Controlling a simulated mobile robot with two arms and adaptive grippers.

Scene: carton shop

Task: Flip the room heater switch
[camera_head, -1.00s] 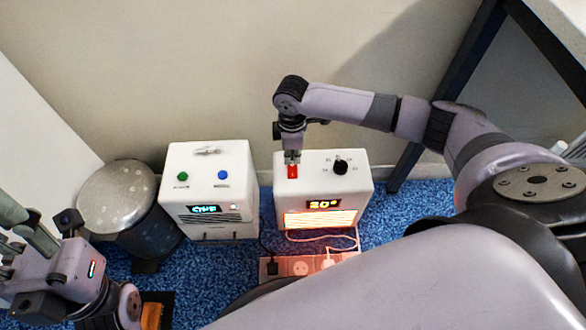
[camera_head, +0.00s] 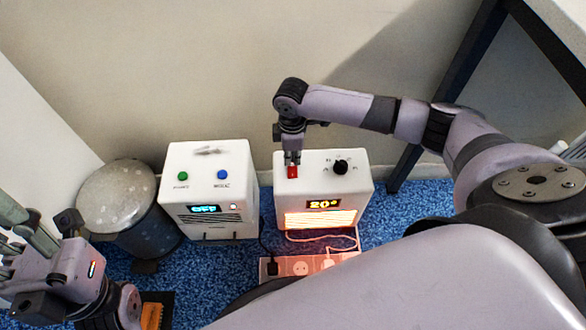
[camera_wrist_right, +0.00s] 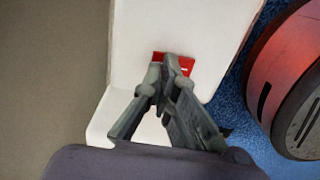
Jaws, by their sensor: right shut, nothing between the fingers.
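The room heater (camera_head: 350,187) is a white box on the blue carpet by the wall. Its display reads 20° and its front grille glows orange. A red switch (camera_head: 292,173) is on its top at the left, beside a black dial (camera_head: 340,167). My right gripper (camera_head: 292,162) points down with its fingertips at the red switch, appearing to touch it. In the right wrist view the closed fingers (camera_wrist_right: 170,68) cover part of the red switch (camera_wrist_right: 187,66). My left gripper is at the lower left, away from the heater; its fingers are not clear.
A white unit (camera_head: 210,190) with green and blue buttons and a display reading OFF stands left of the heater. A grey bin (camera_head: 118,195) is further left. A power strip (camera_head: 300,267) with cables lies in front.

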